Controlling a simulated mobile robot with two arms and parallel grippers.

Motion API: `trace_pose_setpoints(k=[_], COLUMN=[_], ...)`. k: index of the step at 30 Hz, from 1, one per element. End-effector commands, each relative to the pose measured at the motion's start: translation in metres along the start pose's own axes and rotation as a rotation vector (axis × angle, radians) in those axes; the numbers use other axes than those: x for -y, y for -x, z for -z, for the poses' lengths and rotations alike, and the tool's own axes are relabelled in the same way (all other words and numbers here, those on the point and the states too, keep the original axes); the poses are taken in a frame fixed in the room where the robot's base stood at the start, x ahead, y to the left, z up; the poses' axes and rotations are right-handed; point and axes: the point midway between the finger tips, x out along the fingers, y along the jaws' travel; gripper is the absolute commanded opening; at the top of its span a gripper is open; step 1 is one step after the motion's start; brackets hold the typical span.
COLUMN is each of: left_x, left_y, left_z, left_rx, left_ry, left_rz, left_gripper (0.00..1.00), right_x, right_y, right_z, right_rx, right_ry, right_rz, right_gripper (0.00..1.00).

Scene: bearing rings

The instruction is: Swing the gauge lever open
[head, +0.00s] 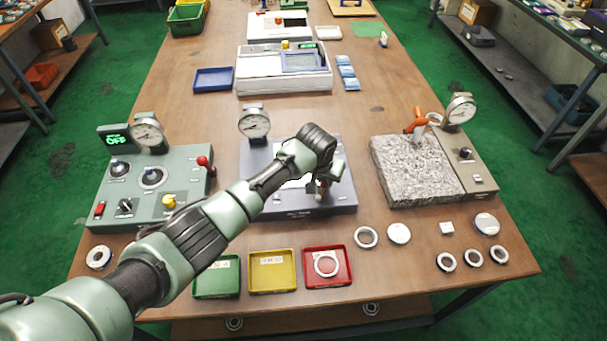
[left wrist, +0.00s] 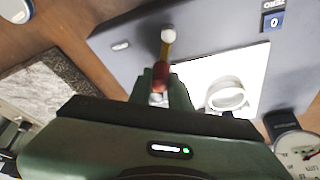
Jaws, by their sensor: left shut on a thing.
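The gauge lever (left wrist: 166,47) shows in the left wrist view as a thin yellow rod with a white ball end and a red part. It belongs to the dark grey gauge base (head: 302,205) in the middle of the table. My left gripper (head: 321,184) is over the right part of this base, and its fingers (left wrist: 161,84) are shut on the lever at the red part. A metal ring (left wrist: 228,94) lies on the base's white plate (left wrist: 200,70). The dial gauge (head: 254,123) stands at the back of the base. My forearm hides part of the base in the head view.
A green-grey console (head: 140,190) stands left, a granite block (head: 415,165) with an orange clamp (head: 416,123) right. Green (head: 215,292), yellow (head: 272,288) and red (head: 343,252) trays lie in front. Loose rings and discs lie at front right.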

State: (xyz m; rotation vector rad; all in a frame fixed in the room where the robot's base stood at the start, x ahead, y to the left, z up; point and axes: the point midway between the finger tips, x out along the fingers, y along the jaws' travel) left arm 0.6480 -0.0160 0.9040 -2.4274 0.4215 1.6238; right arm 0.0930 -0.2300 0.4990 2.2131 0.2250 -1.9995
Motion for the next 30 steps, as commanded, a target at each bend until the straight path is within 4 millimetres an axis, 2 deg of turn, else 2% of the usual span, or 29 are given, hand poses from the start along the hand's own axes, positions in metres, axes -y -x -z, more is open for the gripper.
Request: trace_pose_setpoints(k=[1,8,28,29,30], left_x=[-0.007,-0.018,-0.021,-0.021,-0.021], left_y=[0.001,0.0,-0.001,-0.001,-0.001], left_z=[0.003,0.005,0.006,0.006,0.006], left_rx=[-0.003,-0.004,-0.006,-0.006,-0.006], left_ry=[0.021,0.114,0.162,0.162,0.162], left_rz=[0.005,0.045,0.065,0.065,0.065], left_gripper=[0.0,0.0,0.0,0.24,0.36], right_x=[0.001,0.001,-0.005,-0.005,-0.005], right_y=[0.002,0.006,0.008,0.008,0.008], right_z=[-0.001,-0.007,-0.009,-0.008,-0.008], right_rx=[0.002,0.01,0.013,0.013,0.013], right_ry=[0.0,0.0,0.003,0.003,0.003], right_rz=[0.001,0.002,-0.006,-0.006,-0.006], right_gripper=[0.41,0.41,0.41,0.41,0.41])
